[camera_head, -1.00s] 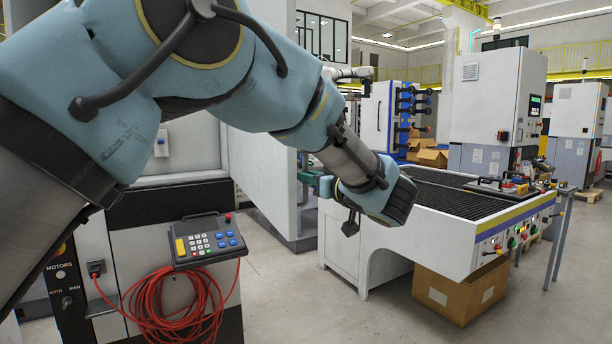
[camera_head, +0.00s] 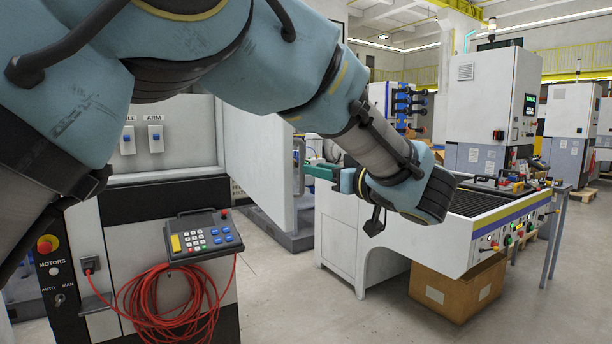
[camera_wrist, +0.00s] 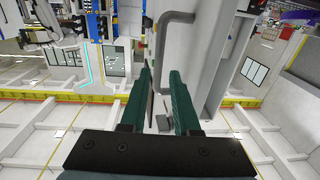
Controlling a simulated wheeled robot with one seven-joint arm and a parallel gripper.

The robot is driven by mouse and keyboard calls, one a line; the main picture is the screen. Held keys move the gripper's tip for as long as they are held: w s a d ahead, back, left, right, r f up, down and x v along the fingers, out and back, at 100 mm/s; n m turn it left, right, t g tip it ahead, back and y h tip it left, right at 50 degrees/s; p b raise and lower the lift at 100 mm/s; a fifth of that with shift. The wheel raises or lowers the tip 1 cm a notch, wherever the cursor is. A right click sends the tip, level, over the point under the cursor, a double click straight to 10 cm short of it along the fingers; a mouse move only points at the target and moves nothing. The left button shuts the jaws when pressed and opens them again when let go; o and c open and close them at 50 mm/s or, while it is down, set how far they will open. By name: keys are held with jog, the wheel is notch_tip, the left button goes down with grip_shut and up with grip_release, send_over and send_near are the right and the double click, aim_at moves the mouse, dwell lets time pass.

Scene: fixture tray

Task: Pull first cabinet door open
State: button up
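A white cabinet door (camera_head: 255,170) stands swung out from the white cabinet (camera_head: 185,135) at the left of the head view. My arm hides its upper part. A grey bar handle (camera_head: 300,165) is on the door's right side; it also shows upright in the wrist view (camera_wrist: 160,60). My gripper (camera_head: 311,171), with green fingers, is to the right of the handle in the head view. In the wrist view, my gripper (camera_wrist: 163,75) has its fingers apart, with the handle's lower part seen between or just beyond the tips. I cannot tell whether they touch.
A control pendant (camera_head: 203,236) and coiled red cable (camera_head: 168,305) hang on the cabinet front. A white machine bench (camera_head: 345,240) stands under and beside my arm, with a cardboard box (camera_head: 458,290) below. Grey floor (camera_head: 275,300) is clear in front.

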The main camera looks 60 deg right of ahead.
jog(key=shift+b+v, duration=0.45)
jog(key=shift+v, duration=1.55)
